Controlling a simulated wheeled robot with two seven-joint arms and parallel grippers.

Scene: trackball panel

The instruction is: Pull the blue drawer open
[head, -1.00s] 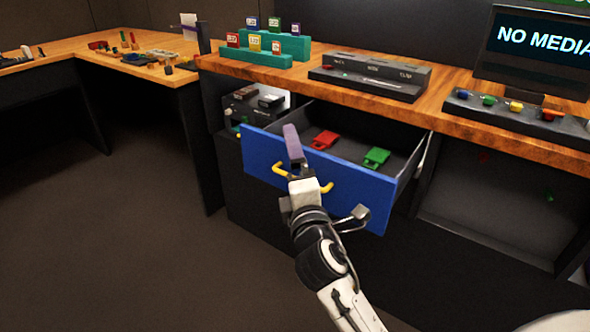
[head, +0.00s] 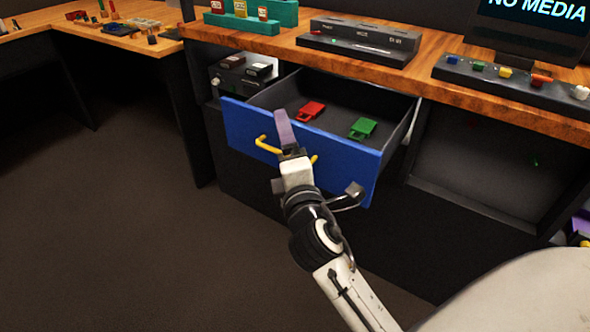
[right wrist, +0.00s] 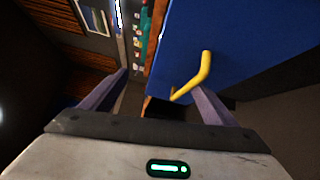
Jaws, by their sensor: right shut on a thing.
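The blue drawer (head: 235,122) stands open in the head view, its front pulled out from the cabinet under the desk. Its yellow handle (head: 266,145) is a curved bar across the front, partly hidden by my right gripper (head: 284,128). The right gripper is shut on the handle, with its purple fingers pointing up along the drawer front. In the right wrist view the yellow handle (right wrist: 206,68) runs between the fingers against the blue front. My left gripper is not in view.
Inside the drawer lie a red piece (head: 311,110) and a green piece (head: 362,128). Above is the wooden desk (head: 290,50) with a dark grey device (head: 358,52). An open cubby (head: 480,165) is to the right. The floor (head: 110,240) at left is clear.

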